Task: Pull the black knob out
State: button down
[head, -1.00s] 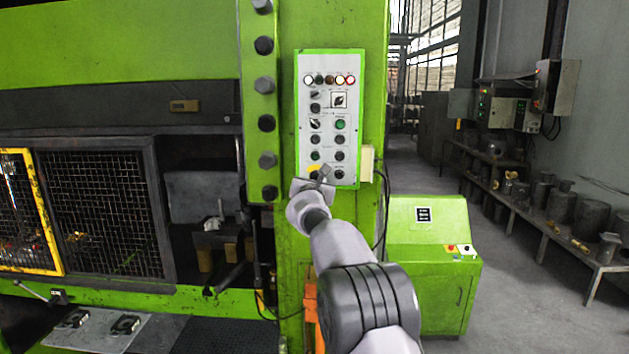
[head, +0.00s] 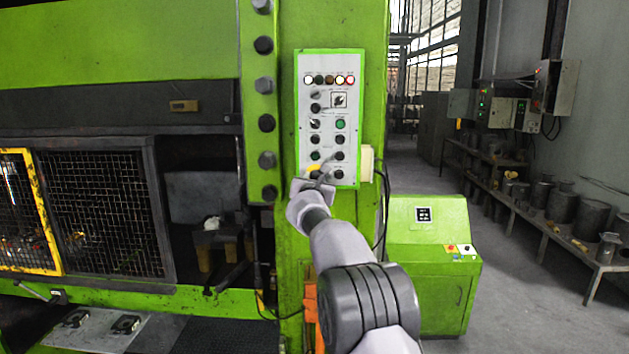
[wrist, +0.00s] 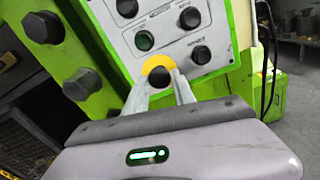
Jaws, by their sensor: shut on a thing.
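The black knob (wrist: 158,79) sits in front of a yellow round plate (wrist: 159,64) low on the white control panel. In the wrist view my gripper (wrist: 160,82) has one finger on each side of the knob and is shut on it. In the head view my gripper (head: 321,177) is at the panel's lower left and covers the knob. Part of the yellow plate (head: 312,168) shows behind the fingers. How far the knob stands out from the panel cannot be told.
The panel (head: 327,67) on the green press carries several other knobs and lamps. A black knob (wrist: 200,54) and a green button (wrist: 144,40) are close to my fingers. Large bolts (wrist: 82,83) stick out to the left. A green cabinet (head: 430,275) stands to the right.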

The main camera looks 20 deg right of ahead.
jog(key=shift+s+a+f+b, duration=0.2)
jog(key=shift+s+b, duration=0.25)
jog(key=shift+b, duration=0.75)
jog(key=c, duration=1)
grip_release()
jog(key=shift+s+a+r, duration=0.1)
jog(key=shift+s+r, duration=0.05)
jog(key=shift+r, duration=0.05)
jog(key=shift+c, duration=0.2)
jog(key=shift+s+f, duration=0.15)
jog(key=b+v, duration=0.8)
jog(key=v, duration=0.9)
